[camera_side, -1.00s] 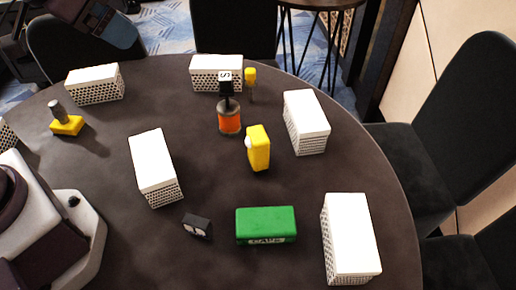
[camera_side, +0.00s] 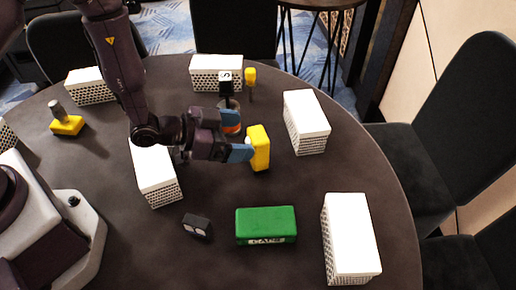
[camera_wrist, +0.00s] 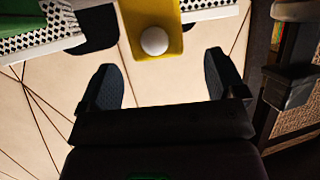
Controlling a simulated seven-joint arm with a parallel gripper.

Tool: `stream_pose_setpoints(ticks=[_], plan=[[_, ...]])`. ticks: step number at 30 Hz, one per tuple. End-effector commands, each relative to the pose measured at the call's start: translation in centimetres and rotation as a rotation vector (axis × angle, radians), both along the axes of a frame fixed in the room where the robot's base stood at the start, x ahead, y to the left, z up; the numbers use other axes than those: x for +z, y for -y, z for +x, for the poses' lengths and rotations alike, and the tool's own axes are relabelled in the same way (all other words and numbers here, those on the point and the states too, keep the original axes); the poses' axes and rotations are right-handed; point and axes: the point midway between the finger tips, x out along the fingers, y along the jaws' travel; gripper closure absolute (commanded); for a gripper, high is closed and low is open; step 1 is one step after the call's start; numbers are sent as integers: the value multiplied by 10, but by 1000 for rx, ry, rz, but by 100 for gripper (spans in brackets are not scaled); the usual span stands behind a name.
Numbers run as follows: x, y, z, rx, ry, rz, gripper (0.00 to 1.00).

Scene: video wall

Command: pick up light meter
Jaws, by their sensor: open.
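The light meter (camera_side: 260,148) is a yellow upright block with a white dome on its left face, standing on the round dark table. In the wrist view the light meter (camera_wrist: 152,22) shows at the top centre, its white dome facing my gripper. My gripper (camera_side: 243,138) is open, its blue fingers pointing right at the meter from the left. In the wrist view my gripper (camera_wrist: 160,60) has its fingers spread wider than the meter, whose near end is about level with the fingertips. The gap between the fingers is empty nearer the palm.
White perforated boxes (camera_side: 307,121) stand around the table. A green case (camera_side: 266,225), a small dark two-dial block (camera_side: 197,227), a yellow-based stamp-like object (camera_side: 66,122) and a small yellow-headed item (camera_side: 250,77) are also there.

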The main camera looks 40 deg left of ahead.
Motion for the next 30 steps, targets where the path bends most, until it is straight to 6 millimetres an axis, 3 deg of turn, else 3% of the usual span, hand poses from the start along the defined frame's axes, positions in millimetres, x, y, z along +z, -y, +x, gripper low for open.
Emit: stream_pose_setpoints(ticks=[15,23,24,26,30], plan=[[-21,25,36,-5,8,-9,11],[-22,26,38,-5,7,-9,11],[-22,26,38,-5,7,-9,13],[-22,26,38,-5,7,-9,27],[-22,26,38,-5,7,-9,59]])
